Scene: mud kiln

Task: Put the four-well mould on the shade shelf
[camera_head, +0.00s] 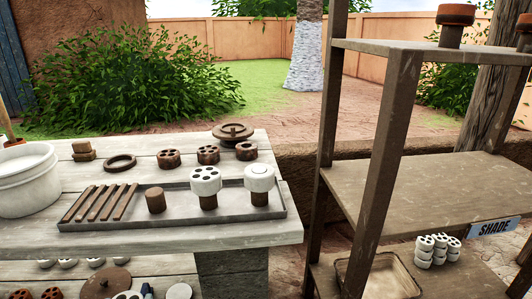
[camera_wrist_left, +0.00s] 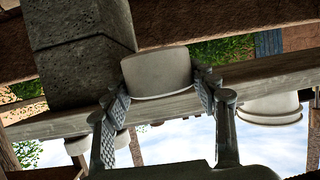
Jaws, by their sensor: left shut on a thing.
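In the left wrist view my left gripper (camera_wrist_left: 157,88) is shut on a white round block (camera_wrist_left: 157,70), with one finger on each side. A white mould with several wells (camera_head: 205,178) and a white knobbed piece (camera_head: 259,178) stand on brown pegs in the tray.
The grey tray (camera_head: 140,221) lies on the table (camera_head: 90,245), with slats and a bare brown peg (camera_head: 155,200). Brown moulds (camera_head: 208,154) stand behind it. A rack post (camera_head: 385,150) rises before the shade shelf. White pieces (camera_head: 437,249) are stacked on the board below.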

